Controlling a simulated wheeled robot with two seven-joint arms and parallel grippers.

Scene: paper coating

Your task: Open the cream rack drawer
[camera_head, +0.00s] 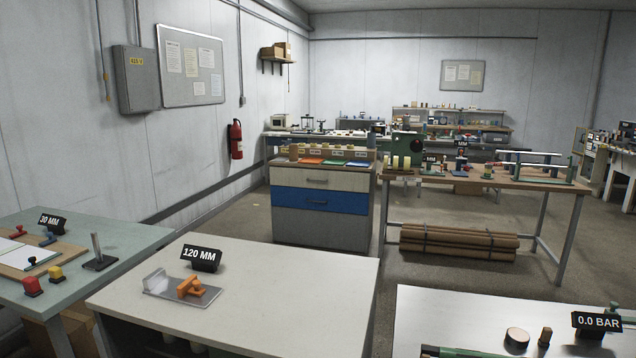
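A drawer cabinet (318,232) stands on the floor near the middle of the view. Its top drawer front is cream (345,182) with a small dark handle and appears closed, flush with the cabinet. Below it is a blue drawer front (345,203), also closed, and a grey lower front. Coloured cards or trays and small labels sit on the cabinet's top. Neither of my grippers shows in the head view.
A white table (300,290) with a 120 MM display (201,259) stands between me and the cabinet. A green-topped table (115,237) is at left. Another white table (440,310) is at front right. A wooden bench (490,180) stands right of the cabinet, paper rolls (460,242) beneath.

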